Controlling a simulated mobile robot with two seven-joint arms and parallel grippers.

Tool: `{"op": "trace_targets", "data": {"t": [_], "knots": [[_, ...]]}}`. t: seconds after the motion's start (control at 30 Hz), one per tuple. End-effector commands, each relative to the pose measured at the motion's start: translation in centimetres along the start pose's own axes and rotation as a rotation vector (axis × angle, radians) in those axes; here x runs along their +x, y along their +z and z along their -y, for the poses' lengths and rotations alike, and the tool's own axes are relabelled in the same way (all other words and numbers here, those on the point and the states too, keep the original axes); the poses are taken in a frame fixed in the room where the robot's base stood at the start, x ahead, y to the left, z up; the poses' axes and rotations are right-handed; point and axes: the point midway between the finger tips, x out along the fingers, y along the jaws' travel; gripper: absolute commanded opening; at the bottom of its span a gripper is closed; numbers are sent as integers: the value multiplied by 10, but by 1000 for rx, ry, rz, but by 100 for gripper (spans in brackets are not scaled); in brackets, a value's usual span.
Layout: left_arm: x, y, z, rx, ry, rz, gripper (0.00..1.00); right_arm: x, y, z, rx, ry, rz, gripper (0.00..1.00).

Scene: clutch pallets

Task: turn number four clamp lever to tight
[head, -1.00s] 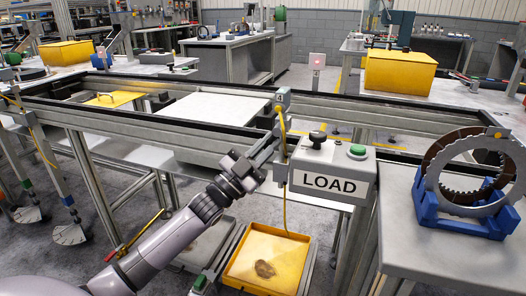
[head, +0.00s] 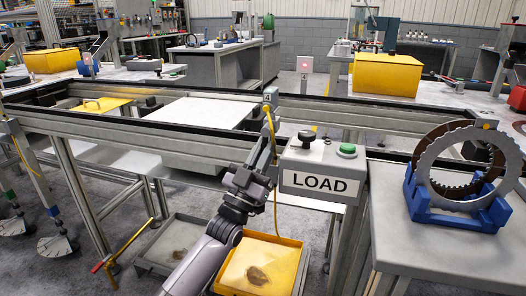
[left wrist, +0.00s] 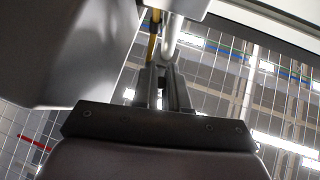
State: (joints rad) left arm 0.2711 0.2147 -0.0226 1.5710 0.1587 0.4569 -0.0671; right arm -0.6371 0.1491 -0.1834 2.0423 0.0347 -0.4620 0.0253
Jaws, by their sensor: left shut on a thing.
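The number four clamp is a small grey box marked 4 (head: 270,96) on the front rail, left of the LOAD box. A yellow lever (head: 268,122) hangs from it, and a thin yellow line runs on down below. My left gripper (head: 265,140) reaches up from below with its fingers closed at this lever. In the left wrist view the fingers (left wrist: 163,75) are close together below a yellow strip (left wrist: 153,35) and a pale rod (left wrist: 171,38). The fingers hide the exact grip on the lever. My right gripper is out of view.
The LOAD box (head: 322,168) with a black knob and green button stands close right of my left gripper. A yellow tray (head: 262,268) and a grey tray (head: 172,243) lie below. A blue stand with toothed rings (head: 450,205) is on the right table.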

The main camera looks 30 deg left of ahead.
Motion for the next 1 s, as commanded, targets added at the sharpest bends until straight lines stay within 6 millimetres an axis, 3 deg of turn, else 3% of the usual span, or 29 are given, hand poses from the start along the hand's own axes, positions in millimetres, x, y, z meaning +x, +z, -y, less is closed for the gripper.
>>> {"op": "trace_targets", "data": {"t": [0.2, 0.23, 0.3, 0.67, 1.0], "knots": [[2, -3, 0, 0, 0, -7, 0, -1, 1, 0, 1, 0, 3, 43], [2, -3, 0, 0, 0, -7, 20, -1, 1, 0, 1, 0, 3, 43], [2, -2, 0, 0, 1, -6, 36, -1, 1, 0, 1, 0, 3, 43], [-4, 0, 0, 1, 1, -1, 36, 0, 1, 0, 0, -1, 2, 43], [-50, 0, 0, 0, 1, -1, 36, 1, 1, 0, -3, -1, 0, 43]]}}
